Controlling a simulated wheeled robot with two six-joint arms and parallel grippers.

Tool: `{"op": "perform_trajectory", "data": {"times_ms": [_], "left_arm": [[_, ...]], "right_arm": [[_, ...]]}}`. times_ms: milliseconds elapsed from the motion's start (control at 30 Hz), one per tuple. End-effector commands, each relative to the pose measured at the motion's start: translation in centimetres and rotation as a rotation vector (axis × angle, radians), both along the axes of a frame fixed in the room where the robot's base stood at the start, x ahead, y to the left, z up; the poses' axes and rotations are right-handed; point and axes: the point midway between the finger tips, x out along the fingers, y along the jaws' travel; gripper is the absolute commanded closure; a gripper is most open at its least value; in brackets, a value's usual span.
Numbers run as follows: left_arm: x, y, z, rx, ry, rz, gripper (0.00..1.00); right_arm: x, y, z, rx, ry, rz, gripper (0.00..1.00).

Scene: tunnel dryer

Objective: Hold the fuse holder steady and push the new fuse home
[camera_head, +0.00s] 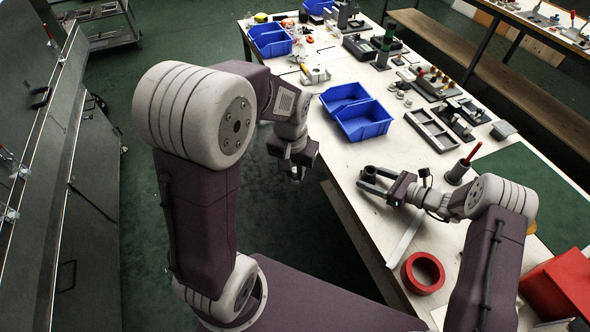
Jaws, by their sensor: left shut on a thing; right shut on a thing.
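My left gripper (297,172) hangs in the air off the near-left edge of the workbench, pointing down. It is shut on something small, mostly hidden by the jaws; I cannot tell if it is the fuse. My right gripper (374,181) is low over the bench top near that edge, lying nearly level and pointing left. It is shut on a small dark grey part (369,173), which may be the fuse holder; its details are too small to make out. The two grippers are apart. I cannot clearly identify the new fuse.
The workbench (405,240) holds a blue two-part bin (364,124), a grey compartment tray (430,130), a red ring (422,273) and a dark cup with a red-handled tool (458,171). A green mat (535,185) and red box (560,285) are at right. Grey cabinets (45,190) stand left.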

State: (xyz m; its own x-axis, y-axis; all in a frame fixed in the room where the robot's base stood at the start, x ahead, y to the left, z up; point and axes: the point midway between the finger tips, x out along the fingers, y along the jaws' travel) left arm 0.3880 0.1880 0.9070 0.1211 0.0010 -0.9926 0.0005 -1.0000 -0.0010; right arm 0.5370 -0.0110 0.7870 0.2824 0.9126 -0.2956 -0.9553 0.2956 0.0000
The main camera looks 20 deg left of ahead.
Motion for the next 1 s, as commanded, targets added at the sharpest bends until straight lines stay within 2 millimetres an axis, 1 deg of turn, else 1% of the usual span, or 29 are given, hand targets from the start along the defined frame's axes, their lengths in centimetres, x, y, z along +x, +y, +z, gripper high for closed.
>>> {"op": "perform_trajectory", "data": {"times_ms": [267, 367, 433, 467, 500, 567, 600, 667, 700, 800, 900, 1000], "left_arm": [[0.1, -0.1, 0.0, 0.0, 0.0, -0.002, 1.0], [1.4, -0.7, 0.3, 0.0, -0.001, -0.024, 1.0], [3.3, -1.8, 0.8, 0.0, -0.002, -0.058, 1.0], [4.3, -2.5, 1.0, 0.0, -0.002, -0.077, 1.0], [5.7, -3.6, 1.3, 0.0, -0.003, -0.105, 1.0], [7.8, -5.4, 1.8, 0.0, -0.001, -0.15, 1.0], [9.1, -6.8, 2.1, 0.0, -0.001, -0.181, 1.0], [10.9, -9.0, 2.5, 0.0, 0.001, -0.23, 1.0], [11.9, -10.4, 2.7, 0.0, 0.002, -0.262, 1.0], [13.6, -13.8, 3.1, 0.0, 0.004, -0.331, 1.0], [14.5, -16.4, 3.3, -0.001, 0.003, -0.382, 1.0], [14.8, -18.0, 3.5, 0.0, 0.004, -0.413, 1.0]], "right_arm": [[0.0, 0.0, 0.0, 0.0, 0.0, 0.0, 0.76], [0.0, 0.0, 0.0, 0.0, 0.0, 0.0, 0.76], [0.0, 0.0, 0.0, 0.0, 0.0, 0.0, 0.76], [0.0, 0.0, 0.0, 0.0, 0.0, 0.0, 0.76], [0.0, 0.0, 0.0, 0.0, 0.0, 0.0, 0.76], [0.0, 0.0, 0.0, 0.0, 0.0, 0.0, 0.76], [0.0, 0.0, 0.0, 0.0, 0.0, 0.0, 0.76], [0.0, 0.0, 0.0, 0.0, 0.0, 0.0, 0.76], [0.0, 0.0, 0.0, 0.0, 0.0, 0.0, 0.76], [0.0, 0.0, 0.0, 0.0, 0.0, 0.0, 0.76], [0.0, 0.0, 0.0, 0.0, 0.0, 0.0, 0.76], [0.0, 0.0, 0.0, -0.001, 0.0, 0.0, 0.76]]}}
